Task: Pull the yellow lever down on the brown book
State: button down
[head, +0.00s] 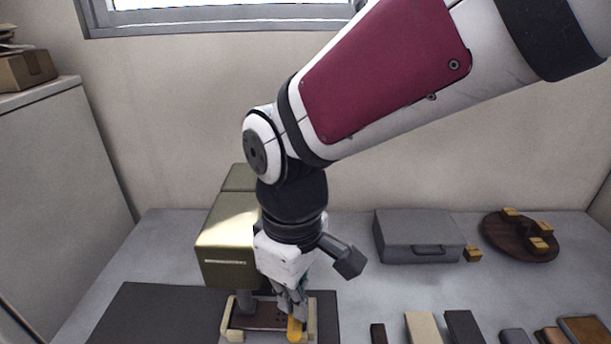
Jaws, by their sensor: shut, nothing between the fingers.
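The brown book (252,321) lies at the bottom centre of the head view, between cream-coloured side pieces, on a dark mat. The yellow lever (295,331) stands at its right part, near the bottom edge of the picture. My gripper (293,311) points down right at the lever, with its fingers shut and nothing held between them. The fingertips overlap the top of the lever in the picture; I cannot tell whether they touch it. The gripper hides part of the book's right side.
An olive-green machine (221,240) stands just behind the book. A grey case (410,235) and a round brown board (505,238) with yellow blocks are at the back right. Several small blocks and book-like pieces line the front right. The dark mat (150,315) is bare at left.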

jog(key=shift+f, duration=0.1)
jog(key=shift+f+b, duration=0.55)
jog(key=shift+f, duration=0.7)
jog(key=shift+w+f+b, duration=0.1)
jog(key=shift+f+b, duration=0.55)
jog(key=shift+f, duration=0.65)
jog(key=shift+f, duration=0.1)
jog(key=shift+w+f+b, duration=0.2)
jog(key=shift+f+b, duration=0.2)
jog(key=shift+f, duration=0.2)
jog(key=shift+w+f+b, duration=0.15)
jog(key=shift+f+b, duration=0.2)
jog(key=shift+f, duration=0.35)
